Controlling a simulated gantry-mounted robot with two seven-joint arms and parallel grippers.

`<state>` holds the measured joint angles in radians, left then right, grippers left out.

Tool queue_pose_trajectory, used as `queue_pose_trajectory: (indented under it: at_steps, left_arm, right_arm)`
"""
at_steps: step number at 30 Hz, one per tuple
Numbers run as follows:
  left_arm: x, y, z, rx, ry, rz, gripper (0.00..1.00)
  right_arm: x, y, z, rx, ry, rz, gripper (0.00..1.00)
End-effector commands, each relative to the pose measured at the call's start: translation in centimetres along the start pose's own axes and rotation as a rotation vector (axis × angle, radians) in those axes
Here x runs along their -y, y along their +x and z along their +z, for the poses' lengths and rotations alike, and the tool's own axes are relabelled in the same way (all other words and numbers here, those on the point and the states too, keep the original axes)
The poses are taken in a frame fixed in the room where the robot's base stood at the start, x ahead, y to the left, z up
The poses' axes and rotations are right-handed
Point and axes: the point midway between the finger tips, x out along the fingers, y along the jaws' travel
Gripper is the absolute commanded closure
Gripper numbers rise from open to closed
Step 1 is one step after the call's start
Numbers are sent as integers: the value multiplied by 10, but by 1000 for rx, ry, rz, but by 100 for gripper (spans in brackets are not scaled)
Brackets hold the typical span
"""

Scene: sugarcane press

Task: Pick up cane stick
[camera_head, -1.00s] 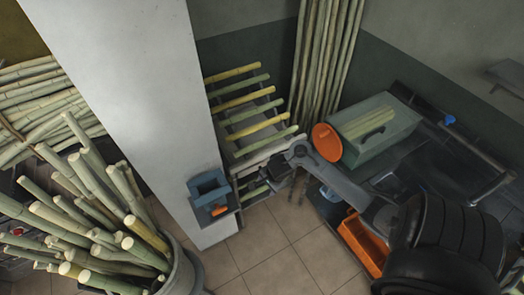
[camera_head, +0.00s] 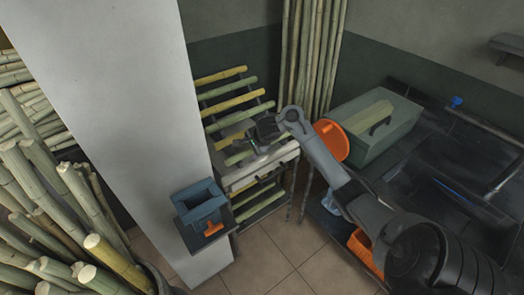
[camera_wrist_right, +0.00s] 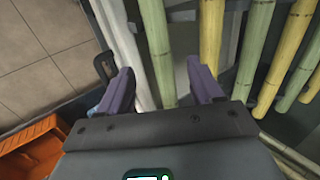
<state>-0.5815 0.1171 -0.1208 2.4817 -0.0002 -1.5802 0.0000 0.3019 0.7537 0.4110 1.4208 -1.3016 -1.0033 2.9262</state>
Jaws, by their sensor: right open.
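Several green and yellow cane sticks (camera_head: 232,103) lie in a row on a slatted rack in the middle of the head view. My right gripper (camera_head: 256,143) is at the rack, over its lower sticks. In the right wrist view my right gripper (camera_wrist_right: 160,75) is open, with its two purple-grey fingers apart. A green cane stick (camera_wrist_right: 158,50) runs into the gap between them, nearer the left finger. A yellow cane stick (camera_wrist_right: 210,30) lies just beyond the right finger. I cannot tell whether the fingers touch either stick. My left gripper is not in view.
A pale rail (camera_head: 258,168) runs along the rack's front. A white pillar (camera_head: 120,90) with a blue box (camera_head: 198,203) stands left. Right are a grey-green press box (camera_head: 378,130) and an orange disc (camera_head: 331,142). An orange crate (camera_wrist_right: 35,150) is low left in the wrist view.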

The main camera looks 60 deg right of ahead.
Motion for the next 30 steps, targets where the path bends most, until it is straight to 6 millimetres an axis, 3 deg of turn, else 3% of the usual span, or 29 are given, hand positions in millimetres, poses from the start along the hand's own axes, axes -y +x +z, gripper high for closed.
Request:
queue_pose_trajectory:
  at_steps: [3,11,21,30]
  left_arm:
    - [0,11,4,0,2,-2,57]
    - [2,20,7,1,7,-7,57]
    - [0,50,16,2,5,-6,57]
    - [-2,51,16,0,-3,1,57]
  right_arm:
    - [-1,15,0,1,0,0,35]
    - [-1,28,-1,-1,-1,0,35]
    - [-1,65,-5,0,0,0,35]
    - [1,71,-5,0,-1,-1,35]
